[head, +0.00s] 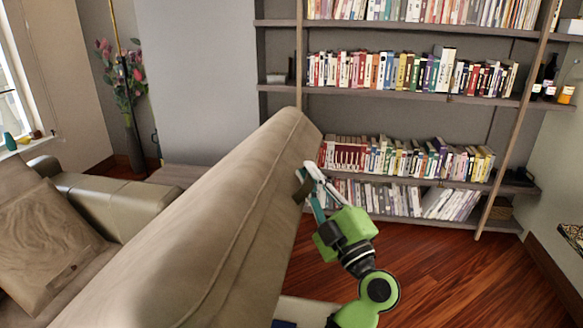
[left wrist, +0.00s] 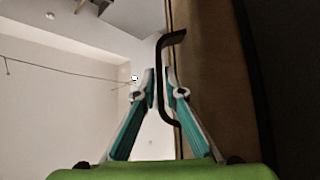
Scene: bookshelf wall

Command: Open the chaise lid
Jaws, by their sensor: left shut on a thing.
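The chaise lid (head: 240,215) is a large beige cushioned panel, raised and steeply tilted across the middle of the head view. A dark strap (head: 304,188) sits on its right side near the upper end. My left gripper (head: 311,182) is at that side, shut on the strap. In the left wrist view, the dark strap (left wrist: 161,82) passes between the teal fingers of my gripper (left wrist: 163,84), beside the brown lid (left wrist: 205,70). A pale edge of the chaise base (head: 308,311) shows below the lid. Most of the base is hidden. My right gripper is not in view.
A tan sofa (head: 105,200) with a cushion (head: 45,240) is at the left. A bookshelf (head: 400,97) full of books stands at the back. A tall vase of flowers (head: 132,135) stands at the back left. The wooden floor (head: 450,265) at the right is clear.

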